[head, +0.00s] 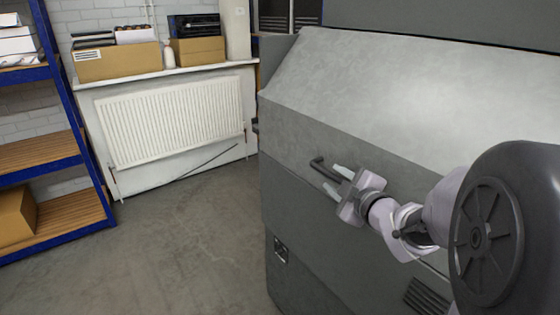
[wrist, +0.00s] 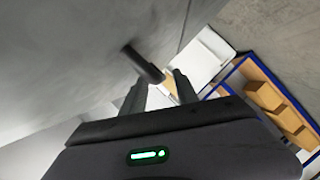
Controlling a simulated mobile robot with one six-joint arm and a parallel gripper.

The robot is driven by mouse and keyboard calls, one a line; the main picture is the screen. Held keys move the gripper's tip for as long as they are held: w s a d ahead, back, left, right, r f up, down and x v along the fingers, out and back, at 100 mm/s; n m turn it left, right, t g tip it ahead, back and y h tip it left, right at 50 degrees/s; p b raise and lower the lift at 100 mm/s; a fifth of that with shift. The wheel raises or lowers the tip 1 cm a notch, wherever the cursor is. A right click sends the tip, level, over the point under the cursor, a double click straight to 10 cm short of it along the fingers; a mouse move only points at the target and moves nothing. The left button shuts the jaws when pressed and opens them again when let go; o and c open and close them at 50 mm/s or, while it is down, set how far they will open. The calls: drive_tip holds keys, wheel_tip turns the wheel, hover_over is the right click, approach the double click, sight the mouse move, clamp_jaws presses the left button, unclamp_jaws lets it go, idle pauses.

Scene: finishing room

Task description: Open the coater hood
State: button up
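The coater is a large grey machine (head: 330,240) on the right of the head view, with a sloped, lighter grey hood (head: 400,90) on top. The hood looks down. A dark bar handle (head: 320,165) stands out from the front face below the slope; it also shows in the wrist view (wrist: 143,64). My gripper (head: 338,181) is at the handle, its two fingers apart. In the wrist view the handle's near end lies at the gap between the fingertips (wrist: 160,84). I cannot tell whether the fingers touch it.
Blue-framed shelving (head: 70,160) stands at the left with a cardboard box (head: 14,213). A white radiator (head: 172,120) is on the back wall below a ledge with boxes (head: 118,61). The floor (head: 195,230) left of the machine is clear.

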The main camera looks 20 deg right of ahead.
drive_tip(key=shift+x, duration=1.6)
drive_tip(key=shift+r, duration=0.1)
clamp_jaws()
